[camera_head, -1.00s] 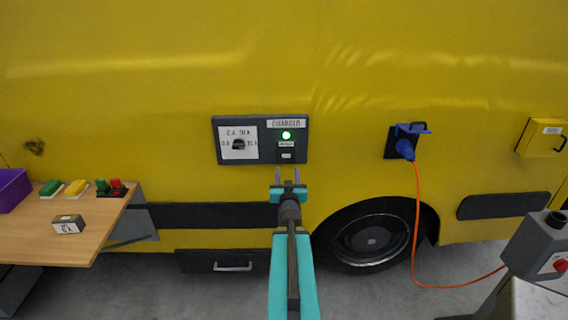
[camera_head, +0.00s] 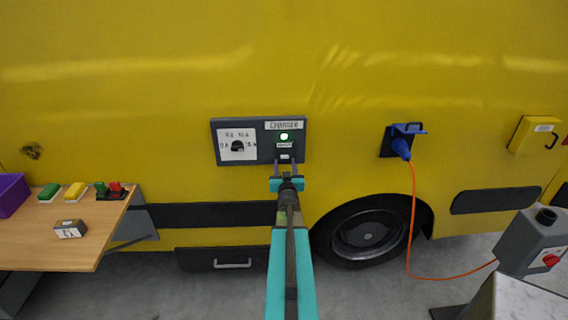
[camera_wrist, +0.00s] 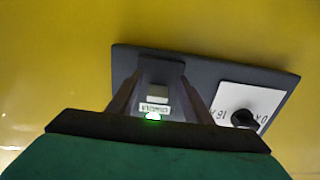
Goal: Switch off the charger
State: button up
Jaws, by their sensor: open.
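The charger panel (camera_head: 226,156) is a dark grey box on the yellow vehicle side, with a "CHARGER" label at its top right. A green lamp (camera_head: 284,136) glows on it, with a small label and a pale switch (camera_head: 284,157) below. A black knob (camera_head: 237,146) on a white dial plate is at its left. My gripper (camera_head: 284,165) is open and empty at the panel's lower right edge, just below the switch. In the wrist view, the pale switch (camera_wrist: 157,92) appears between the two open fingers, beside the lit lamp (camera_wrist: 152,116). I cannot tell whether the fingers touch the panel.
A blue plug (camera_head: 402,147) with an orange cable (camera_head: 412,230) is in a socket to the right. A grey box with a red knob (camera_head: 530,240) stands lower right. A wooden table (camera_head: 90,248) with small blocks and a purple bin (camera_head: 12,195) is at left.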

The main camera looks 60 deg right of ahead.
jog(key=c, duration=1.1)
jog(key=shift+o, duration=0.2)
jog(key=shift+w+f+b, duration=0.1)
jog(key=shift+f+b, duration=0.05)
jog(key=shift+b, duration=0.65)
jog(key=b, duration=0.4)
jog(key=shift+t+h+b, duration=0.4)
jog(key=shift+w, duration=0.1)
jog(key=o, duration=1.1)
jog(key=shift+c, duration=0.2)
jog(key=shift+d, duration=0.1)
